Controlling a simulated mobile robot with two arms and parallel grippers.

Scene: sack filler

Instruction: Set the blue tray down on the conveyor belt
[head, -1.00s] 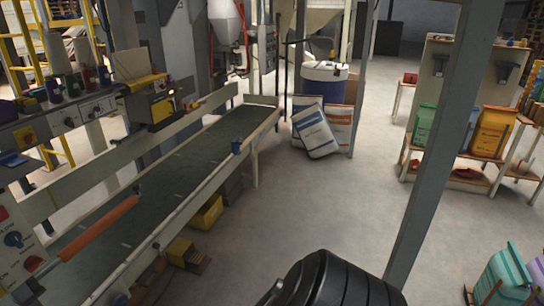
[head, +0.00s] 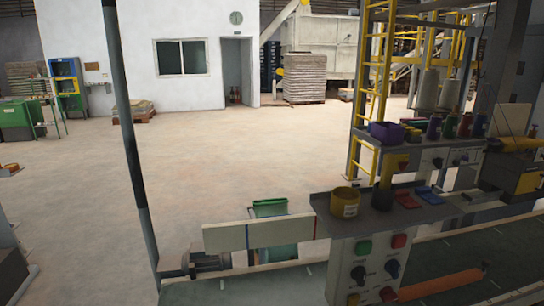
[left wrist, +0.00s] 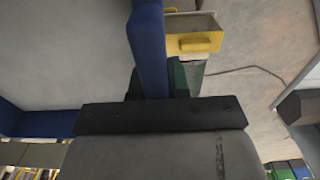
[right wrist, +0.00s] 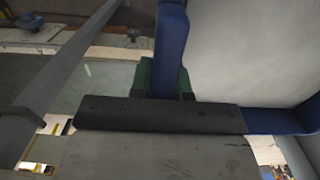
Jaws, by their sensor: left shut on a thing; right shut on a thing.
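The blue tray shows in both wrist views, its wall running up the left wrist picture (left wrist: 148,45) and the right wrist picture (right wrist: 170,40). My left gripper (left wrist: 155,82) is shut on one tray wall. My right gripper (right wrist: 166,82) is shut on another part of the wall. A pale grey surface fills the space inside the walls; I cannot tell what it is. The conveyor belt (head: 235,292) crosses the bottom of the head view, and a green belt surface (right wrist: 105,85) shows beside the tray in the right wrist view. The head view shows neither tray nor grippers.
A control box (head: 365,255) with knobs and cups on top stands at the belt's edge. A grey post (right wrist: 75,65) slants near the tray in the right wrist view. A yellow bin (left wrist: 195,42) sits on the floor below. Open floor (head: 230,150) lies beyond the belt.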

